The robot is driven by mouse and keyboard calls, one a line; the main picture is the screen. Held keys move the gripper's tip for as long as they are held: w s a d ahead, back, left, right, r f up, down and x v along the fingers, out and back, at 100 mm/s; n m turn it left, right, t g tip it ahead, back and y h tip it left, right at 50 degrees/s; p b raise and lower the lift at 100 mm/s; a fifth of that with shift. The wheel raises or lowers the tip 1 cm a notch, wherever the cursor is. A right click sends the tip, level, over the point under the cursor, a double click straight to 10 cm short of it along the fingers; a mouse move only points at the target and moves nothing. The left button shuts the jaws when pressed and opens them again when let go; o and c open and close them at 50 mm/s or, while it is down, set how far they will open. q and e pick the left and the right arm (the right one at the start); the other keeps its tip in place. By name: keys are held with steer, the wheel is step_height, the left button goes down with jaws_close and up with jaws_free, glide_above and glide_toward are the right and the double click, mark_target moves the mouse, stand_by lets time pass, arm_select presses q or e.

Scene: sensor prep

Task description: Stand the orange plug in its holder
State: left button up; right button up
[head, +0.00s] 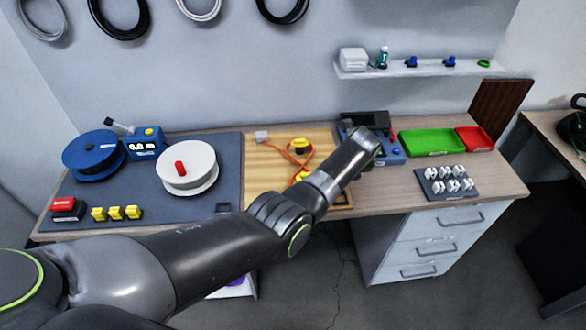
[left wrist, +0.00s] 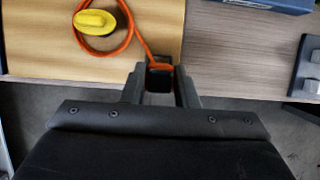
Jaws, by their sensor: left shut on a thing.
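In the left wrist view, my left gripper (left wrist: 160,72) is shut on the end of the orange cable (left wrist: 130,30), where the orange plug (left wrist: 160,66) shows only as a small orange patch between the fingers. A dark, square-looking shape shows between the fingers. I cannot tell whether it is the plug's body or the holder. The gripper is over the right edge of the wooden board (left wrist: 30,40), near the desk's front edge. In the head view my left arm hides the gripper and plug. The orange cable (head: 303,158) winds about the yellow pegs there. My right gripper is out of view.
The yellow peg (left wrist: 95,22) is left of the gripper. In the head view, a blue device (head: 392,152), green tray (head: 432,143), red tray (head: 475,138) and grey connector block (head: 446,183) lie to the right. Spools and yellow blocks stand left on the dark mat (head: 228,160).

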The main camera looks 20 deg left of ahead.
arm_select(q)
steer(key=shift+f+b, duration=0.75)
steer(key=shift+f, duration=0.45)
steer(key=shift+f, duration=0.1)
steer(key=shift+f+b, duration=1.15)
steer(key=shift+f, duration=0.2)
steer(key=shift+f, duration=0.1)
steer(key=shift+f+b, duration=0.55)
steer(key=shift+f, duration=0.3)
steer(key=o, duration=1.1)
steer(key=shift+c, duration=0.2)
